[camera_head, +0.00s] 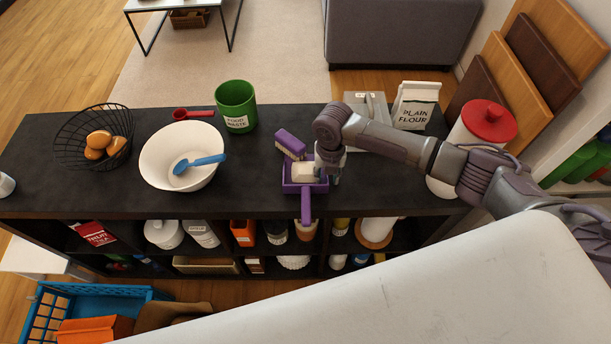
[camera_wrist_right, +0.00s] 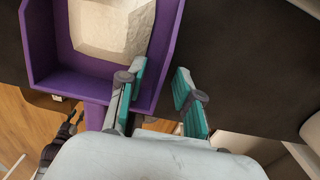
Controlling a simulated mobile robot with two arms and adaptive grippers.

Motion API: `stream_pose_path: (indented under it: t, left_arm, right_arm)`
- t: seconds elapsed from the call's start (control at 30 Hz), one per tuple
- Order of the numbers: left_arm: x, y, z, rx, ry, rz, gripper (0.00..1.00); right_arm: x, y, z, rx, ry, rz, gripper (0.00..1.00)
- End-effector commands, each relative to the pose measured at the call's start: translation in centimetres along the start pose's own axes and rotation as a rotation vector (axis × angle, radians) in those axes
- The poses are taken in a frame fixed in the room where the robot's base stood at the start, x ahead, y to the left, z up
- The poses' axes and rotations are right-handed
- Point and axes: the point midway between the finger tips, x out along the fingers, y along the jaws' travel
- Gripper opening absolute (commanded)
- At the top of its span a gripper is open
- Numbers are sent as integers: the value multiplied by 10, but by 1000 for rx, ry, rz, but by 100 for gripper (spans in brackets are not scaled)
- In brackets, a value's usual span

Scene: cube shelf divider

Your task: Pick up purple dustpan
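The purple dustpan (camera_head: 305,207) lies on the black shelf top, its handle pointing to the front edge. A whitish block (camera_head: 304,173) sits in its pan; the block also shows in the right wrist view (camera_wrist_right: 108,28). My right gripper (camera_head: 328,172) is at the pan's right side. In the right wrist view my right gripper (camera_wrist_right: 160,72) is open, with teal pads apart. One finger overlaps the right wall of the dustpan (camera_wrist_right: 60,78), and the other is over the dark top to its right. I cannot tell whether either touches. My left gripper is not in view.
A purple brush (camera_head: 290,143) lies just behind the dustpan. A white bowl (camera_head: 170,148) with a blue scoop, a green food waste bin (camera_head: 236,104) and a wire egg basket (camera_head: 88,138) stand left. A flour bag (camera_head: 415,105) and red-lidded canister (camera_head: 487,120) stand right.

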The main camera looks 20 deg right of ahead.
Motion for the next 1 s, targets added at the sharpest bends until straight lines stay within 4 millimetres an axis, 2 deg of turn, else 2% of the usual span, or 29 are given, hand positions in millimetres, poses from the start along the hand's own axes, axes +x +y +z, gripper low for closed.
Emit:
stream_pose_path:
  t: [0.2, 0.4, 1.0]
  left_arm:
    - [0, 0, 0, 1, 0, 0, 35]
    - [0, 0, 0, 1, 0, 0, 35]
    - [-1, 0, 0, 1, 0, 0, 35]
  right_arm:
    - [1, 0, 0, 0, 0, 0, 33]
    - [1, 0, 0, 0, 0, 0, 0]
    - [0, 0, 0, 1, -1, 1, 0]
